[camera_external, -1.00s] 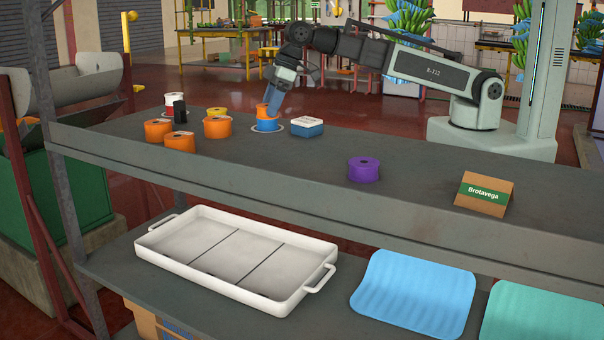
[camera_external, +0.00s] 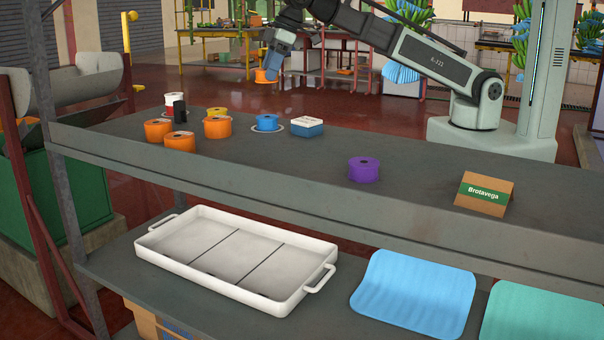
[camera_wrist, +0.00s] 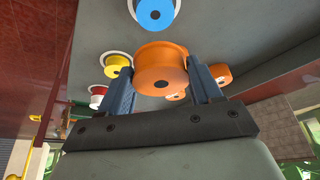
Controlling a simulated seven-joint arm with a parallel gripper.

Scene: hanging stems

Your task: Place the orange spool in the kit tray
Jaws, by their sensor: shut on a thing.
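My gripper (camera_external: 269,73) is shut on an orange spool (camera_external: 265,76) and holds it in the air above the upper shelf. In the wrist view the orange spool (camera_wrist: 161,68) sits between the two fingers of my gripper (camera_wrist: 163,80). Below it a blue spool (camera_external: 267,122) stands on a pale round base on the shelf. The white kit tray (camera_external: 325,262) lies on the lower shelf, with thin dark lines dividing its floor into three sections. It looks empty.
Several other orange spools (camera_external: 218,127), a red-and-white spool and a black item stand on the upper shelf (camera_external: 300,170) at left. Blue (camera_external: 415,295) and green mats lie beside the tray.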

